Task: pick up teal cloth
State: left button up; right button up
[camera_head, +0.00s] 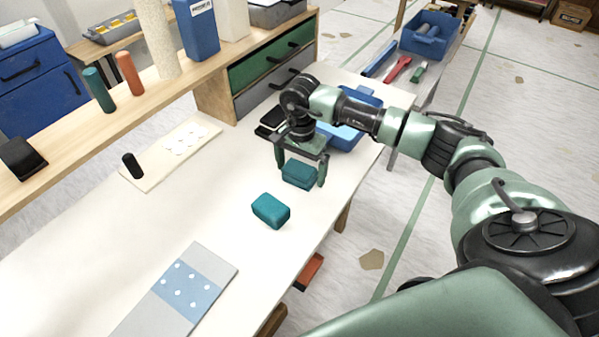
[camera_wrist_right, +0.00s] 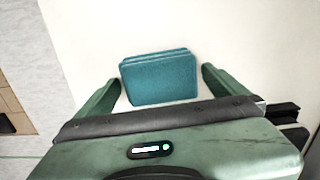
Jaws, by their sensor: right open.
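A folded teal cloth (camera_head: 299,174) lies on the white table, with layered edges visible in the right wrist view (camera_wrist_right: 160,80). My right gripper (camera_head: 302,176) is above it, pointing down, with its fingers apart on either side of the cloth; they also show in the wrist view (camera_wrist_right: 158,80). The gripper is open, and I see a gap between each finger and the cloth. Part of the cloth's top is hidden by the gripper in the head view. My left gripper is not in view.
A second teal block (camera_head: 271,210) lies nearer on the table (camera_head: 110,235). A blue tray (camera_head: 345,137) stands behind my right gripper. A grey panel with a blue band (camera_head: 222,275) lies at the front. A shelf (camera_head: 112,118) with rolls and cylinders borders the back.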

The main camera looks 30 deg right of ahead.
aim_at(300, 167)
jog(key=c, duration=1.4)
jog(key=shift+r, duration=0.1)
notch_tip(300, 167, up, 20)
jog(key=shift+f+b, duration=0.1)
jog(key=shift+b, duration=0.6)
